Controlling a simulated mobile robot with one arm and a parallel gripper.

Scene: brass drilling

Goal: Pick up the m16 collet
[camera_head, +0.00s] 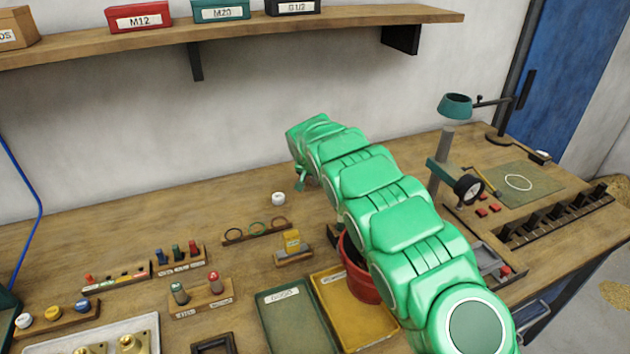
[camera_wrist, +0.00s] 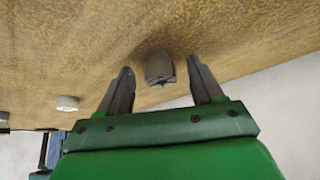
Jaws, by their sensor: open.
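A small grey slotted cylinder, which looks like the collet (camera_wrist: 158,69), stands on the wooden bench top in the wrist view. My gripper (camera_wrist: 161,66) is open, with one finger on each side of it and a gap to each. I cannot read any size mark on it, and cannot tell how deep it sits between the fingers. In the head view my green arm reaches to the back of the bench, and only a bit of my gripper (camera_head: 301,181) shows. The collet is not visible there, likely behind my arm.
A small whitish round piece (camera_head: 278,198) stands to the left of my gripper. A rack of rings (camera_head: 257,232), a red pot (camera_head: 358,275) and a yellow tray (camera_head: 352,315) lie nearer. A lamp (camera_head: 456,105) stands right. The shelf (camera_head: 240,31) overhangs the back wall.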

